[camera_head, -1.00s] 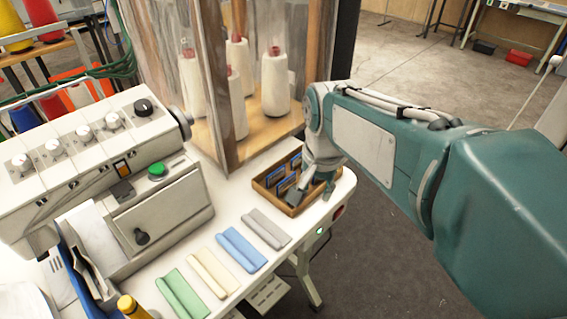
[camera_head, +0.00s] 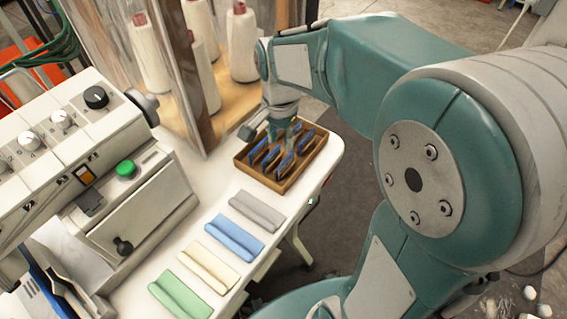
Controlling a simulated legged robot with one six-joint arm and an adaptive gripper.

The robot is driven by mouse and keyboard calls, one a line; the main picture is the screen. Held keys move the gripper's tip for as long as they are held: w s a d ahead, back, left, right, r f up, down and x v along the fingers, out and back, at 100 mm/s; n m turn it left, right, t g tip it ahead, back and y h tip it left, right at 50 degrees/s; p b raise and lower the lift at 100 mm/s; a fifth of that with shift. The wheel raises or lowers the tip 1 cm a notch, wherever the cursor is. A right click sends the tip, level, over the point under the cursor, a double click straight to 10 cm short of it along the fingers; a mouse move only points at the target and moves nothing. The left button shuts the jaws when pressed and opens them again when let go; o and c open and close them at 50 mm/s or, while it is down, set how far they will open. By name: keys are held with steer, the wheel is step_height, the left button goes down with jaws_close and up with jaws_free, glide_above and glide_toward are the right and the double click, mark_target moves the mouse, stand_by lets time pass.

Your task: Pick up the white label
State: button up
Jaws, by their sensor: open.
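A wooden box with dividers (camera_head: 267,181) stands at the right end of the white table. Several upright blue pieces (camera_head: 259,150) stand in its compartments. I cannot make out a white label among them. My gripper (camera_head: 284,137) is over the back part of the box, pointing down, and is open. Its fingertips are small and partly lost against the box's contents, so I cannot tell whether they touch anything.
Folded grey (camera_head: 257,210), blue (camera_head: 234,237), cream (camera_head: 208,266) and green (camera_head: 181,294) cloths lie in a row on the white table (camera_head: 215,190). A sewing machine (camera_head: 110,190) stands left. A clear-sided cabinet with thread cones (camera_head: 150,55) stands behind the box.

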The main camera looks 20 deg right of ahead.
mark_target(282, 162)
step_height(282, 162, down, 2)
steer(key=shift+d, duration=0.1)
steer(key=f, duration=0.4)
steer(key=shift+s+f, duration=0.2)
steer(key=shift+s, duration=0.15)
steer(key=shift+f, duration=0.45)
jaws_close()
